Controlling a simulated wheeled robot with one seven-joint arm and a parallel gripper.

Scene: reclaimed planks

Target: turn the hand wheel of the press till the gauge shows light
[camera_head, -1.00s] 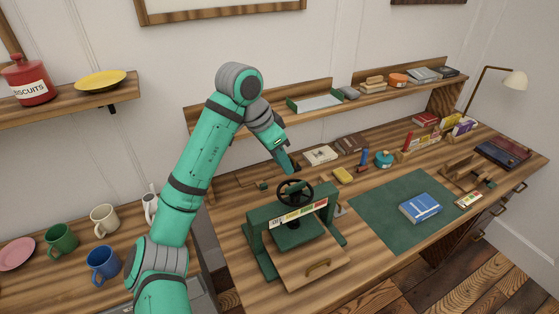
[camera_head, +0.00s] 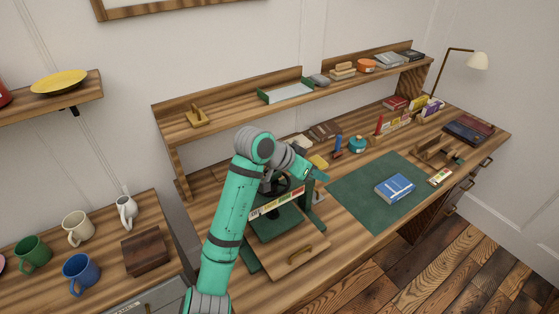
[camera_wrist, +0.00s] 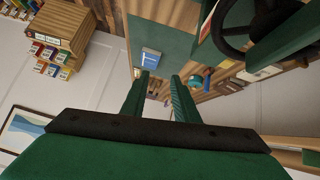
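The press has a green frame (camera_head: 308,194) on the desk and a dark hand wheel (camera_head: 286,188) on top, partly hidden by my arm. A gauge strip (camera_head: 290,204) with coloured fields runs along its crossbar; its reading is too small to tell. My gripper (camera_head: 312,174) is just right of the wheel, around its height. In the wrist view my gripper (camera_wrist: 160,88) has its two green fingers apart with nothing between them. The black wheel (camera_wrist: 224,40) shows at the upper right there, beside the fingers and not between them.
A wooden board with a handle (camera_head: 300,256) lies at the press's front. A green mat (camera_head: 350,190) with a blue book (camera_head: 395,187) lies to the right. Small items and a raised shelf (camera_head: 225,122) stand behind. Mugs (camera_head: 80,273) are at the left.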

